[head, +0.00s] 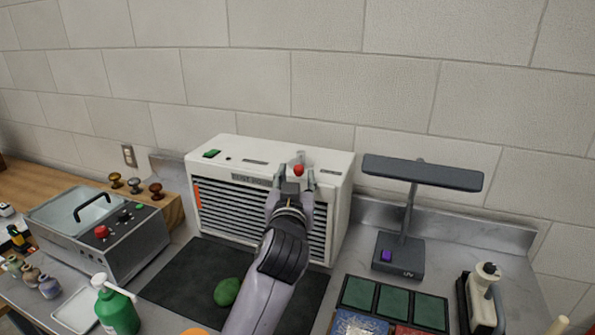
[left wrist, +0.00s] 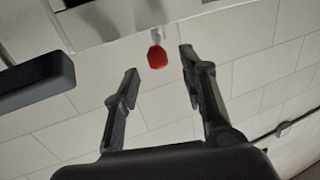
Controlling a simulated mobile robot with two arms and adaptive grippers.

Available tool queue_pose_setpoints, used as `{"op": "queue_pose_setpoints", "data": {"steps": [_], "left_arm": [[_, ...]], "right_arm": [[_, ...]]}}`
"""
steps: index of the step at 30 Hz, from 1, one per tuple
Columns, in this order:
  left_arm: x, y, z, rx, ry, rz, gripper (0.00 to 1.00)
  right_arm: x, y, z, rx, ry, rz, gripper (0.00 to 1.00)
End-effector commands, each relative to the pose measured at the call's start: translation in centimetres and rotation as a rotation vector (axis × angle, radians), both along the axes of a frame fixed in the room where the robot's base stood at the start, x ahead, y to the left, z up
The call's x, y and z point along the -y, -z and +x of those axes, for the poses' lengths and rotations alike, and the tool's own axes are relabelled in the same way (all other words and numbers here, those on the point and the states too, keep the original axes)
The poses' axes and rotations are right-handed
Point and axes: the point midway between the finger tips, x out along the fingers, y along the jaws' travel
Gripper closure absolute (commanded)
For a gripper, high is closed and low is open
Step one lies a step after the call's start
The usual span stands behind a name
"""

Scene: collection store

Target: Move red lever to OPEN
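A red lever knob (head: 299,170) sits at the top front of a white slatted unit (head: 330,165) against the wall. My left gripper (head: 293,180) is in front of the unit's upper face, around the height of the knob. In the left wrist view the red knob (left wrist: 157,57) on its pale stem shows beyond and between the two fingertips of my left gripper (left wrist: 158,60). The fingers are wide apart, with nothing seen between them touching the knob. Any OPEN label cannot be read. My right gripper is not in view.
A lamp-like grey stand (head: 403,250) is right of the unit. A metal box with a clear lid (head: 85,212) stands left. A green fruit (head: 227,291) lies on the dark mat (head: 180,280). A green pump bottle (head: 116,311) is at front left.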

Motion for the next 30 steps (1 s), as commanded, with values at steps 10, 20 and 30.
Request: {"op": "queue_pose_setpoints", "data": {"steps": [10, 20, 30], "left_arm": [[-0.1, 0.0, -2.8, 0.000, 0.001, -0.001, 0.61], [-0.4, 0.3, -2.5, -0.012, 0.006, -0.012, 0.70], [-3.6, 5.7, 0.0, -0.253, 0.141, -0.324, 0.92]], "right_arm": [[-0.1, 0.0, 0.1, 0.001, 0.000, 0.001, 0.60], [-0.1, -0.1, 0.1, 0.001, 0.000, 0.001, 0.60], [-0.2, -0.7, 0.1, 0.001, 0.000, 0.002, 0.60]]}}
